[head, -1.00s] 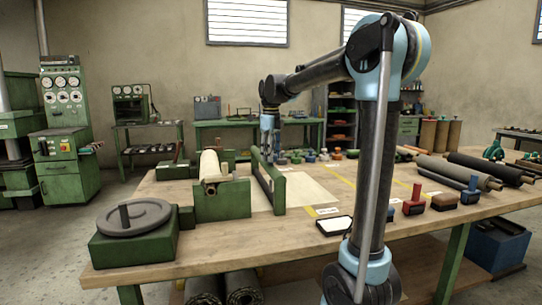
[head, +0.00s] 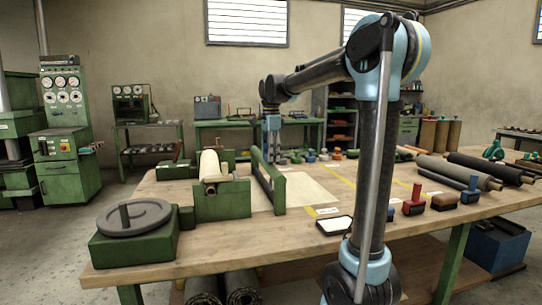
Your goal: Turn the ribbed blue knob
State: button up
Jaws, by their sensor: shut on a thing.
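My gripper (head: 271,151) points down at the far side of the worktable, behind the green frame with a long bar (head: 268,180). It is small in the view, and its fingertips are mostly hidden by the frame. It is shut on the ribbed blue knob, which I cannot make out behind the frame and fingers. A small blue piece (head: 311,156) shows on the table to the right of the gripper, apart from it; I cannot tell whether it is ribbed.
A grey handwheel (head: 135,217) on a green block stands at the table's front left. A cream roll (head: 211,166) rests in a green stand. Small red and dark blocks (head: 414,201) and dark rolls (head: 486,168) lie at the right.

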jog(key=n, duration=0.5)
jog(key=shift+w+n, duration=0.15)
jog(key=shift+n, duration=0.15)
jog(key=n, duration=1)
jog(key=shift+n, duration=0.4)
jog(key=n, duration=1)
jog(key=shift+n, duration=0.4)
jog(key=n, duration=0.5)
jog(key=shift+n, duration=0.3)
jog(key=n, duration=1)
jog(key=shift+n, duration=0.5)
